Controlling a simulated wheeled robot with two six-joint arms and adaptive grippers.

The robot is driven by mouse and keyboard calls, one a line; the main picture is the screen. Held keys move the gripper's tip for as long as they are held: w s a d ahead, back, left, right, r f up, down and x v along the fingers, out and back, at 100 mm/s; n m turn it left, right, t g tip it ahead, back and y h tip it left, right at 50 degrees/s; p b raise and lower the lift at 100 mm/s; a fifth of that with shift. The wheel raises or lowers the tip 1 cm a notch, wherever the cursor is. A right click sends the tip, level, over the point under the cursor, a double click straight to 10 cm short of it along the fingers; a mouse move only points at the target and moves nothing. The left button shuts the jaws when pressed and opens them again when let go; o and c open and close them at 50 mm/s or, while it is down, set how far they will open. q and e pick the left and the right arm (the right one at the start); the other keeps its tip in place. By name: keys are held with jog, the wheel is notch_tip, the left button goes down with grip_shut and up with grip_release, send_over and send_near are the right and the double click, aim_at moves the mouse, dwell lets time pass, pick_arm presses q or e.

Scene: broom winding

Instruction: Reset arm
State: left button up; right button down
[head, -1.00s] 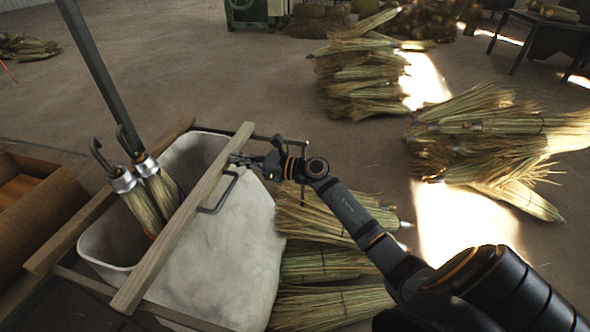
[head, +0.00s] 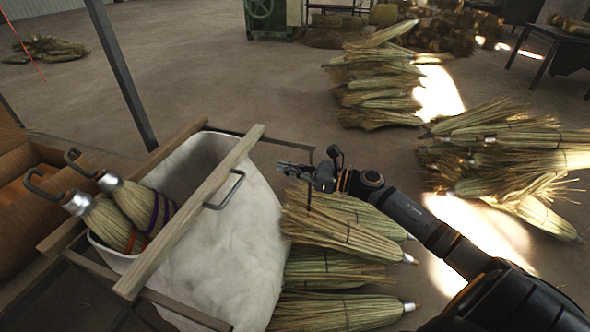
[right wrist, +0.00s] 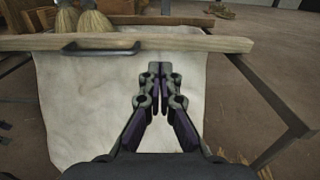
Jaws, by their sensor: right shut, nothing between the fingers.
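My right gripper (head: 291,169) is shut and empty. It hangs in the air to the right of the wooden bar (head: 195,212) and above the white cloth-covered bin (head: 262,225)'s right side. In the right wrist view its closed fingers (right wrist: 160,70) show in front of the white cloth, below the bar's black handle (right wrist: 101,49). Two brooms with hooked ends (head: 75,201) (head: 108,180) lean to the left in the bin, and their bristles also show in the right wrist view (right wrist: 93,22). My left gripper is not in view.
Straw bundles (head: 335,265) lie on the floor right of the bin, under my right arm. More bundle piles (head: 378,90) (head: 500,150) lie farther back and right. A dark post (head: 120,75) rises behind the bin. Open floor (head: 220,85) lies behind.

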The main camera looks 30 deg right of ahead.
jog(key=shift+v, duration=0.9)
